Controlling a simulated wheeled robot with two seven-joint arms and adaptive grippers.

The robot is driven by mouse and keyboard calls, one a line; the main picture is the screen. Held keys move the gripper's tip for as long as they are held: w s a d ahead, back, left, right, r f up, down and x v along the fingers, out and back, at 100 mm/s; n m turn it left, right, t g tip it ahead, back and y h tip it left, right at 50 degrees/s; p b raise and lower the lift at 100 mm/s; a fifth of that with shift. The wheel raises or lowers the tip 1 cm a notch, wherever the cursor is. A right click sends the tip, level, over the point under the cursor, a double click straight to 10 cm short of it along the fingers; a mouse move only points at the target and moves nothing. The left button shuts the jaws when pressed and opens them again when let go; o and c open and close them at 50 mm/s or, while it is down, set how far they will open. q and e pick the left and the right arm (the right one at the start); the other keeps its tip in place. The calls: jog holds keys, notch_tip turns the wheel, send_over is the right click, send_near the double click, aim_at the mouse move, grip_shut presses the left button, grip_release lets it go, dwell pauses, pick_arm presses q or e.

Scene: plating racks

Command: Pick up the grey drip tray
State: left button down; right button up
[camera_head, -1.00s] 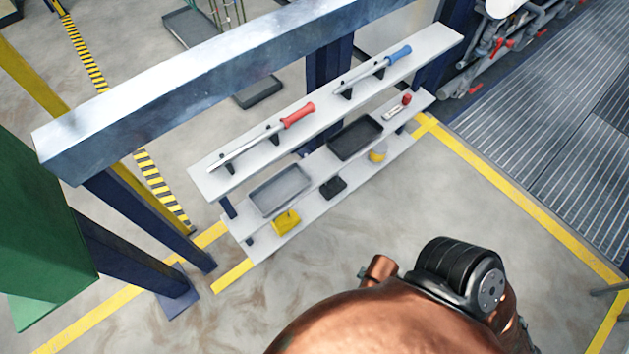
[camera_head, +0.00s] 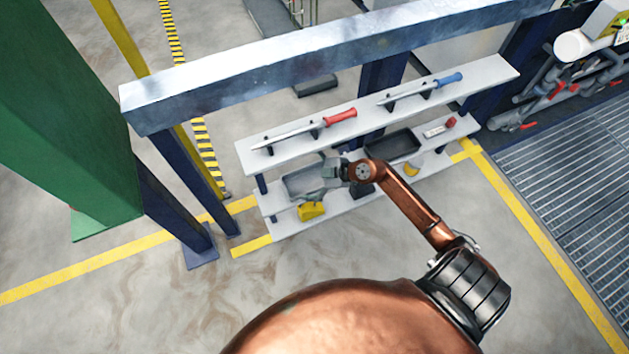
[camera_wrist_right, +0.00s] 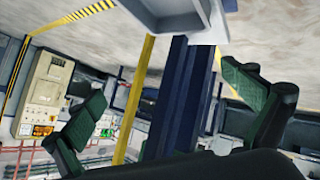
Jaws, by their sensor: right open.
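The grey drip tray (camera_head: 302,183) lies on the middle shelf at its left end in the head view. My right arm reaches over to it, and my right gripper (camera_head: 330,172) is at the tray's right end, covering part of it. In the right wrist view the gripper (camera_wrist_right: 165,85) is open, with its green-padded fingers wide apart and nothing between them in grip. A pale grey edge shows at the top of that view; I cannot tell whether it is tray or shelf. I cannot tell whether the gripper touches the tray. My left gripper is not in view.
A black tray (camera_head: 393,147) sits to the right on the same shelf. The top shelf (camera_head: 362,125) above holds a red-handled tool (camera_head: 340,117) and a blue-handled tool (camera_head: 448,80). A yellow item (camera_head: 311,211) lies below.

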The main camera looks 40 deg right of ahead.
aim_at(310, 181)
jog(key=d+f+g+h, duration=0.1)
jog(key=d+f, duration=0.1)
jog(key=s+d+f+g+h, duration=0.1)
jog(key=d+f, duration=0.1)
jog(key=d, duration=0.1)
jog(key=d+f+m+g+h, duration=0.1)
jog(key=d+f, duration=0.1)
jog(key=shift+s+d+g, duration=0.15)
jog(key=shift+d+g, duration=0.2)
jog(key=shift+g, duration=0.05)
jog(key=shift+w+a+f+b, duration=0.2)
jog(key=shift+w+f+b, duration=0.05)
jog(key=shift+f+b, duration=0.2)
jog(key=b+x, duration=0.2)
jog(key=x, duration=0.2)
jog(key=shift+s+a+f+b, duration=0.1)
jog(key=shift+a+f+b, duration=0.05)
jog(key=shift+b, duration=0.15)
jog(key=shift+f, duration=0.1)
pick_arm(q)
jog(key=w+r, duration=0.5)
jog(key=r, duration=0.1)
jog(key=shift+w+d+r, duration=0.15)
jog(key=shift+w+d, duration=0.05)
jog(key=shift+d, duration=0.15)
pick_arm(e)
jog(key=shift+a, duration=0.1)
jog(key=c, duration=1.1)
jog(key=shift+c, duration=0.2)
